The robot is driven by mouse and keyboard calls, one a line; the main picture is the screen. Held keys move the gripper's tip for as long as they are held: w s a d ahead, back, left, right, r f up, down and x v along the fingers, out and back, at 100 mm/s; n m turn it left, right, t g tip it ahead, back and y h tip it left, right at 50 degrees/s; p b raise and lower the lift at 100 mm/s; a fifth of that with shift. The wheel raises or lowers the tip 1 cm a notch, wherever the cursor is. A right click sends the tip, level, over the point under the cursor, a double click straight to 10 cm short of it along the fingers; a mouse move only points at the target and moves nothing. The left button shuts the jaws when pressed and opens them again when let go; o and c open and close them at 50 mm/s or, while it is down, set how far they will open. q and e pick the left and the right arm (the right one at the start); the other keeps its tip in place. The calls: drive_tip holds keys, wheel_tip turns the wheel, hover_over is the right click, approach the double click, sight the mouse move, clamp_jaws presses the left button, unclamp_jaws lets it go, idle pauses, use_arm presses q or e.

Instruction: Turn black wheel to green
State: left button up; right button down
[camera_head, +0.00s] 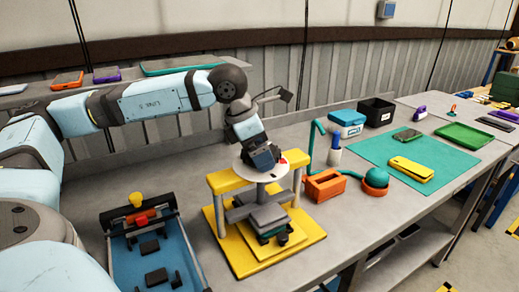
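My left gripper (263,163) points down at the disc from above. Its dark fingers cover the disc's middle, so I cannot see a black wheel there or whether the fingers are around one. No green mark shows on the disc. Grey and dark parts (267,216) are under the disc. My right gripper is not in view.
A black bin (376,111) stands behind.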

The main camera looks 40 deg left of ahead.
use_arm(q)
drive_tip(key=c, duration=0.6)
drive_tip(key=shift+f+m+b, duration=0.2)
drive_tip(key=shift+m+b, duration=0.3)
drive_tip(key=shift+b, duration=0.1)
drive_tip(key=shift+r+m+h, duration=0.2)
drive_tip(key=shift+m+h, duration=0.1)
drive_tip(key=shift+m, duration=0.1)
drive_tip(key=o, duration=0.6)
drive_tip(key=shift+g, duration=0.3)
drive_tip(key=p+v, duration=0.1)
drive_tip(key=v, duration=1.3)
drive_tip(key=shift+f, duration=0.1)
